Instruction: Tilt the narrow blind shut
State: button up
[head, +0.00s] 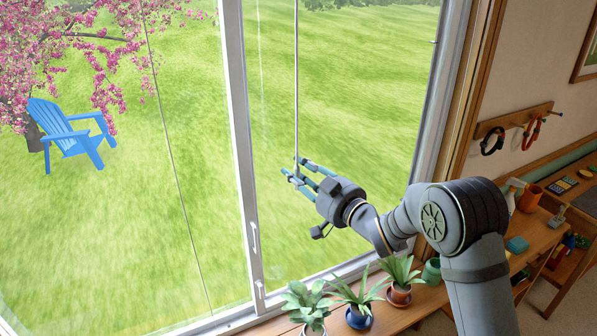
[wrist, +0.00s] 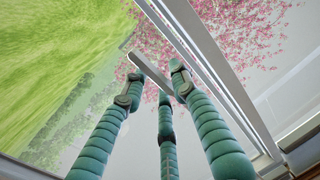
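A thin pale wand (head: 296,80) hangs down in front of the right window pane in the head view. Its lower part reaches my gripper (head: 297,172), which has three teal fingers. In the wrist view the pale rod (wrist: 148,70) crosses between the fingertips of my gripper (wrist: 155,82). The fingertips stand apart around it, and I see no clear contact. The blind's slats are not visible in either view. A thin dark line (head: 178,180) runs down across the left pane; I cannot tell whether it is a cord or another wand.
Potted plants (head: 357,300) stand on the sill below my arm. The window's upright frame (head: 241,150) is left of my gripper. At right are a wooden shelf (head: 545,235) with small items and a hook rail (head: 515,118). Space before the right pane is mostly clear.

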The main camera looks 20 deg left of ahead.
jog(key=c, duration=0.6)
grip_shut()
jog(key=t+b, duration=0.1)
jog(key=b, duration=0.3)
jog(key=shift+f+m+h+b, duration=0.3)
jog(key=shift+f+m+h, duration=0.05)
jog(key=shift+m+h, duration=0.05)
jog(key=b, duration=0.2)
jog(key=m+t+h+b, duration=0.1)
jog(key=b, duration=0.1)
jog(key=shift+r+t+b, duration=0.2)
jog(key=shift+t+b, duration=0.1)
jog(key=shift+b, duration=0.4)
jog(key=shift+r+m+h, duration=0.25)
jog(key=shift+m+h, duration=0.05)
jog(key=o, duration=0.9)
grip_release()
